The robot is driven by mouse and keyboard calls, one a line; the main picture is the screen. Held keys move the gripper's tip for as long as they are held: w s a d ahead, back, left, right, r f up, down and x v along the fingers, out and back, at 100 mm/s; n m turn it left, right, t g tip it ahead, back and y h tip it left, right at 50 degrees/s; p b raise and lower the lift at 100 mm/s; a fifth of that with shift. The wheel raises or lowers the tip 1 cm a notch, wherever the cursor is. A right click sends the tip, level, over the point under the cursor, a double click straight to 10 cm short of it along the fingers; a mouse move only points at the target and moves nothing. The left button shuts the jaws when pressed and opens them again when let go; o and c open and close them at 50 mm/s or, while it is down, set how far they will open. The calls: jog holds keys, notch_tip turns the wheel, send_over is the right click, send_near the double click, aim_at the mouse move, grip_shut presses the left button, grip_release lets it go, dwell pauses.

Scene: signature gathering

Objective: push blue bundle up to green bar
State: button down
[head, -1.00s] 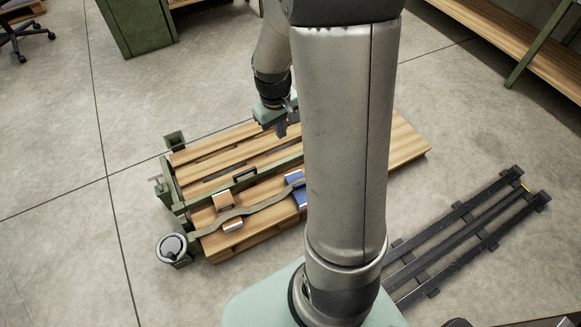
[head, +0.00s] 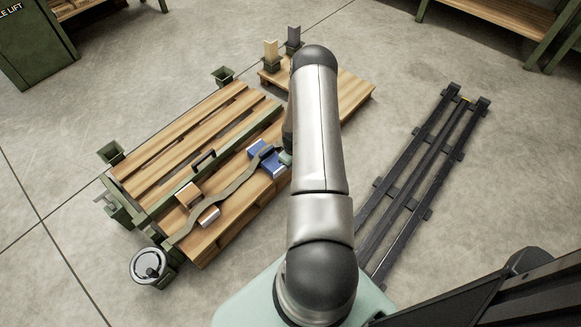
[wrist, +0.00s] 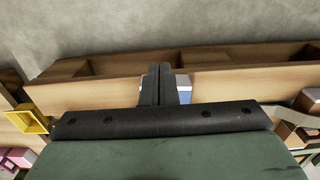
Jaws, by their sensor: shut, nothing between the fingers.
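The blue bundle (head: 258,149) lies on the wooden bench, on the near side of the straight green bar (head: 240,142), with a visible gap between them. A wavy olive strip reaches across its top. In the head view my gripper is mostly hidden behind my arm; a pale green part of it shows close to the bundle's right side. In the wrist view my gripper (wrist: 160,84) has its fingers together and empty. A blue and white piece, probably the bundle (wrist: 183,88), shows just behind the fingers; I cannot tell whether they touch.
A handle (head: 203,160) stands at the green bar. A round-topped canister (head: 150,267) is at the bench's near left corner. Dark rails (head: 415,180) lie on the right; a yellow frame (wrist: 28,119) shows in the wrist view.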

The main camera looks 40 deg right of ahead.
aim_at(273, 161)
jog(key=w+f+b, duration=0.3)
jog(key=w+f, duration=0.1)
jog(key=f, duration=0.3)
jog(key=shift+a+f, duration=0.2)
jog(key=shift+a, duration=0.2)
jog(key=w+b, duration=0.1)
jog(key=w, duration=0.1)
jog(key=w+b, duration=0.1)
jog(key=b, duration=0.1)
jog(key=w+a+b, duration=0.1)
jog(key=w+b, duration=0.1)
jog(key=shift+w+f, duration=0.3)
jog(key=shift+w+r, duration=0.3)
jog(key=shift+w, duration=0.15)
jog(key=shift+s, duration=0.1)
